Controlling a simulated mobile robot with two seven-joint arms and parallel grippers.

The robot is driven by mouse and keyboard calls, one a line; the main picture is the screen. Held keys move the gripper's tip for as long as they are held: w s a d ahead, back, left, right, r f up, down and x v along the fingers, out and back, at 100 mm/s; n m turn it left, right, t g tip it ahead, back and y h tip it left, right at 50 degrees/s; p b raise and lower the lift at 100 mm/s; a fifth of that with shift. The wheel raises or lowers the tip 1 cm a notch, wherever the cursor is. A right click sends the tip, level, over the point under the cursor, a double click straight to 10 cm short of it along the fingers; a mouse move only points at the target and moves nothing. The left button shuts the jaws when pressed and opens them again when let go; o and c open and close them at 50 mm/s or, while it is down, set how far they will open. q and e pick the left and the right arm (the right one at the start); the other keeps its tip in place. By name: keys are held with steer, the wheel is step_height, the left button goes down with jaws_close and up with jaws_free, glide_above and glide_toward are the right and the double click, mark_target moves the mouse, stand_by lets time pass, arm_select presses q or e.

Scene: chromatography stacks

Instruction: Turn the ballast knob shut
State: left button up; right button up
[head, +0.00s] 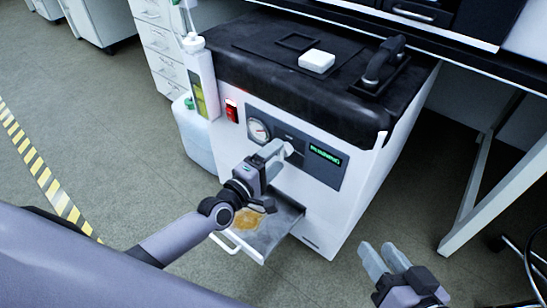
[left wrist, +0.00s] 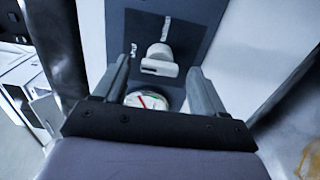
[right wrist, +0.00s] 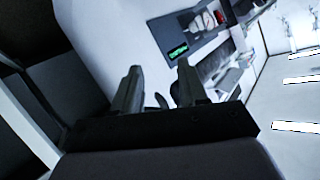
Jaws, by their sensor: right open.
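The ballast knob (left wrist: 160,58) is a pale grey-white knob with a bar-shaped grip on the dark panel (left wrist: 185,35) of the white machine. In the head view the knob (head: 288,149) shows only partly beside the fingers of my left gripper (head: 270,155). In the left wrist view my left gripper (left wrist: 162,80) is open, its fingers on either side of the line to the knob. The knob lies just beyond the fingertips, with no clear contact. My right gripper (head: 384,258) is open and empty, low in front of the machine's right side.
A round gauge (head: 258,130), a red switch (head: 231,110) and a green display (head: 325,155) surround the knob area. An open tray (head: 272,236) with an amber stain juts out below. A bench leg (head: 485,185) stands at right. Floor is clear at left.

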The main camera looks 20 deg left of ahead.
arm_select(q)
steer(key=p+v, duration=0.2)
steer(key=v, duration=0.5)
arm_select(e)
steer(key=shift+s+d+h, duration=0.3)
steer(key=shift+d+h, duration=0.3)
steer(key=shift+d, duration=0.2)
